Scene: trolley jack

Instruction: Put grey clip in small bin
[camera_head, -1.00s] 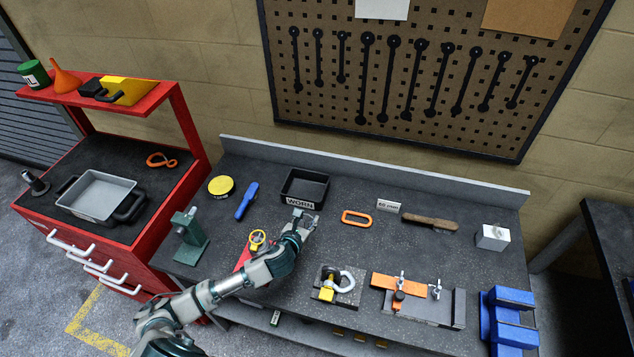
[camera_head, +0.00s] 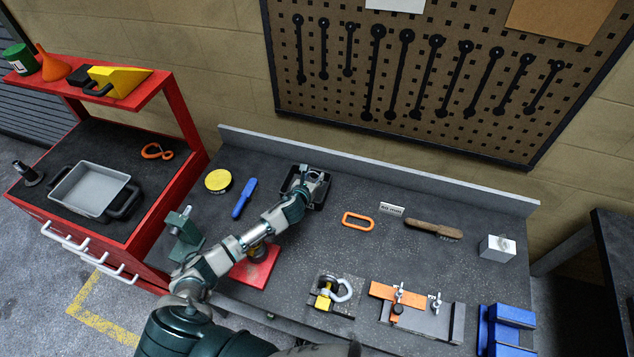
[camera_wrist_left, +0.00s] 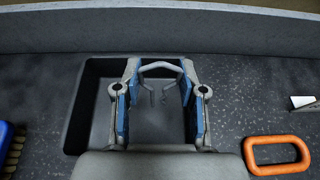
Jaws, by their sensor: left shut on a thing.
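The small bin (camera_head: 318,202) is a black open box near the back of the bench. It also shows in the left wrist view (camera_wrist_left: 78,110). My left gripper (camera_head: 307,178) is over the bin and covers much of it in the head view. In the left wrist view, the blue-padded fingers (camera_wrist_left: 158,98) are shut on the grey clip (camera_wrist_left: 160,66), a bent grey piece between the fingertips, above the bin's inside. How far the clip is above the bin floor is hard to tell. My right gripper is not in view.
A blue-handled brush (camera_head: 244,198) and a yellow round tin (camera_head: 218,180) lie left of the bin. An orange ring (camera_head: 358,220) and a wooden-handled brush (camera_head: 433,230) lie to its right. The raised back edge (camera_head: 380,168) runs behind the bin.

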